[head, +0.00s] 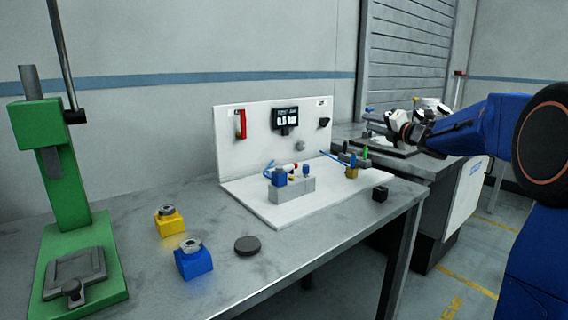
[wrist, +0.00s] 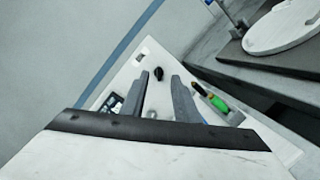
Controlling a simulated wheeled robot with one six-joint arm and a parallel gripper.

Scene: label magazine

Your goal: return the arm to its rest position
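My blue arm comes in from the right of the head view, raised above the bench level. My gripper (head: 374,122) points left there, in front of the shuttered wall and past the panel's right edge. In the wrist view its two grey fingers (wrist: 160,76) stand well apart with nothing held between them. Through the gap the white panel and its black knob (wrist: 159,73) show, at a distance from the fingers.
A white fixture board (head: 290,214) with upright panel (head: 255,145) stands on the grey bench (head: 130,225). A green press (head: 60,190), yellow block (head: 169,222), blue block (head: 193,262) and dark disc (head: 247,246) are left. A second bench (head: 440,168) stands behind.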

